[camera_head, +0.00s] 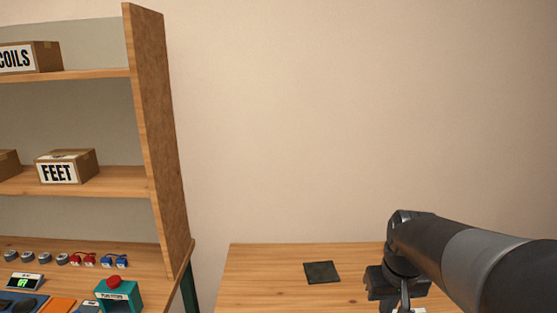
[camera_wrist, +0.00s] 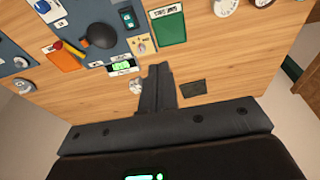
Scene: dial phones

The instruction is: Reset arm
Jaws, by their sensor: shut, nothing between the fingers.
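My arm (camera_head: 470,260) reaches in from the right in the head view, over the right part of the wooden table. My gripper shows in the wrist view (camera_wrist: 159,70), its two dark fingers together with nothing between them. In the head view its lower end is cut off by the bottom edge. A dark square pad (camera_head: 321,272) lies flat on the table to the left of my gripper, apart from it.
A teal box with a red button (camera_head: 116,292) stands on the bench below. The wrist view shows blue mats, a green tray (camera_wrist: 168,27) and a white disc (camera_wrist: 136,86).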

